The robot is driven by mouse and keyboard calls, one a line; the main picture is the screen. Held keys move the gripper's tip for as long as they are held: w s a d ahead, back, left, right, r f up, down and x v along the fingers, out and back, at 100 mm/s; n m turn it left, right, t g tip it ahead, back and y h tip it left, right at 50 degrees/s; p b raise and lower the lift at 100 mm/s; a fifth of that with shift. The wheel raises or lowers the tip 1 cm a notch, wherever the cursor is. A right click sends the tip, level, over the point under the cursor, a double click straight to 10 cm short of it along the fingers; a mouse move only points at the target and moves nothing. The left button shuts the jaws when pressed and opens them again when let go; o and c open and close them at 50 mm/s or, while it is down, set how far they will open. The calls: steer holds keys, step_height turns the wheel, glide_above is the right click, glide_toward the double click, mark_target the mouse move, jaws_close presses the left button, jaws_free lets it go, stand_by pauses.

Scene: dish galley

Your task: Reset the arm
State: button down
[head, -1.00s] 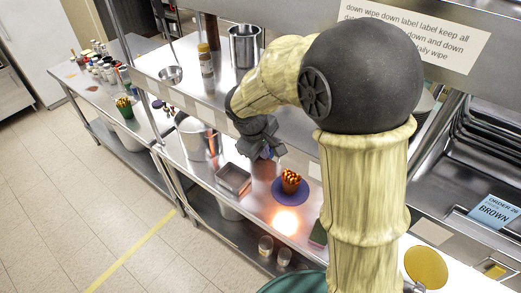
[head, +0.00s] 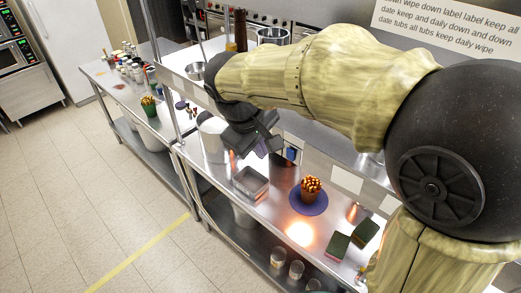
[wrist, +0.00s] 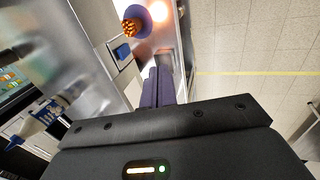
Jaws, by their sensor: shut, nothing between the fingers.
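My gripper (head: 265,143) is raised above the steel counter, in front of the upper shelf, with my arm reaching across from the right of the head view. In the wrist view my gripper (wrist: 158,75) has its two dark fingers together, with nothing between them. Below and to the right of it in the head view, a brown cup of orange-tipped items (head: 311,188) stands on a round purple mat (head: 309,207). A square metal pan (head: 250,183) sits on the counter below the gripper.
The steel counter (head: 275,213) holds two green-topped sponges (head: 338,246) at the right. An upper shelf carries a metal pot (head: 273,36) and a brown bottle (head: 241,30). Glass jars (head: 278,257) stand on the lower shelf. The tiled floor (head: 80,200) at left is clear.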

steer(key=s+d+f+m+y+b, duration=0.1)
steer(key=s+d+f+m+b, duration=0.1)
steer(key=d+f+m, duration=0.3)
steer(key=s+d+f+m+y+b, duration=0.1)
steer(key=s+d+f+m, duration=0.3)
steer(key=d+f, duration=0.9)
steer(key=shift+s+d+f+m+b, duration=0.25)
steer(key=shift+s+f+m+b, duration=0.15)
steer(key=shift+m, duration=0.3)
steer(key=shift+a, duration=0.1)
